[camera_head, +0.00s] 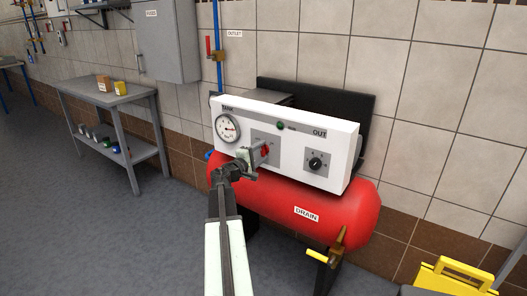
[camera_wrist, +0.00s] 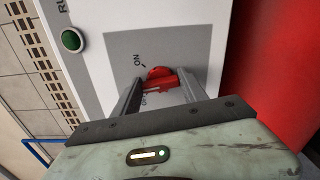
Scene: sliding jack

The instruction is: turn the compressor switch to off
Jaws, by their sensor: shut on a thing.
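The compressor switch is a red rotary knob (camera_head: 265,149) on a grey plate in the white panel (camera_head: 300,124) above the red tank. In the wrist view the red knob (camera_wrist: 161,79) sits between my gripper's fingers, beside the label "ON"; a second label below it is partly hidden. My gripper (camera_head: 258,156) is shut on the knob, with a finger on each side. The wrist view shows the gripper (camera_wrist: 158,90) close up against the plate. The knob's exact pointing direction is hard to tell.
A round gauge (camera_head: 228,128) is left of the switch, a green lamp (camera_head: 280,126) above, and a black OUT dial (camera_head: 315,163) to the right. A brass drain valve with a yellow handle (camera_head: 317,256) sticks out below. A grey workbench (camera_head: 111,97) stands at left.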

